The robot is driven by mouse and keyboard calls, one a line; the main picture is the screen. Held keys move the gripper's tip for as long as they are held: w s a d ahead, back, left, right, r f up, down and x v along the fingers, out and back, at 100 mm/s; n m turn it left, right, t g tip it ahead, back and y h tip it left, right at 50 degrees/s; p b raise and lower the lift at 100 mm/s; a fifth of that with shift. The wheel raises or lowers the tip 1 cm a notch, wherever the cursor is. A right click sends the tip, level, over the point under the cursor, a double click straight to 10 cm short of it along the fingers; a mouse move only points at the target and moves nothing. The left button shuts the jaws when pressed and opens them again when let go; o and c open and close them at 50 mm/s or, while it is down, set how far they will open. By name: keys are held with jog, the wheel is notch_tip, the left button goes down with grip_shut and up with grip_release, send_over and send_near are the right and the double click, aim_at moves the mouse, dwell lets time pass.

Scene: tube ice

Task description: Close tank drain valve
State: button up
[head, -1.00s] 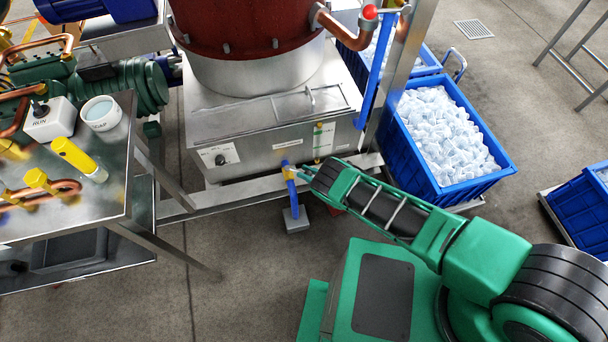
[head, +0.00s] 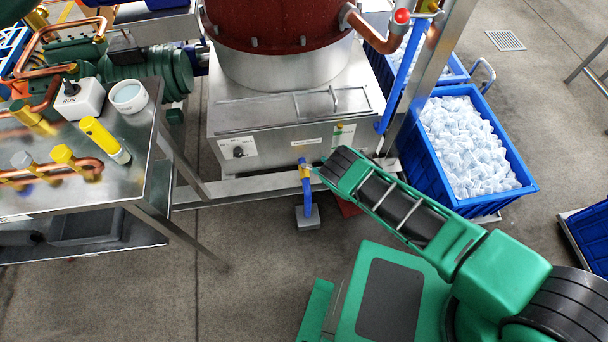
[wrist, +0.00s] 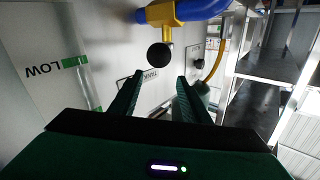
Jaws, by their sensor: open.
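The drain valve is a yellow fitting (head: 305,170) low on the front of the steel tank (head: 300,146), with a blue pipe (head: 307,190) hanging below it. In the wrist view the yellow valve body (wrist: 163,12) joins the blue pipe (wrist: 200,9), and a short stem ends in a round black knob (wrist: 159,54). My gripper (wrist: 156,84) is open and empty. Its two dark green fingers point toward the knob, one on either side of it, with the knob a little beyond their tips. In the head view my wrist sits just right of the valve and hides the fingers.
A grey block (head: 307,217) stands on the floor under the blue pipe. A steel frame rail (head: 240,190) runs along the tank's base. A steel table (head: 120,180) stands at left, and a blue crate of ice (head: 470,150) at right. Open floor lies in front.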

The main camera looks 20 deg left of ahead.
jog(key=s+a+r, duration=0.6)
jog(key=s, duration=0.4)
jog(key=shift+r, duration=0.35)
jog(key=shift+c, duration=0.4)
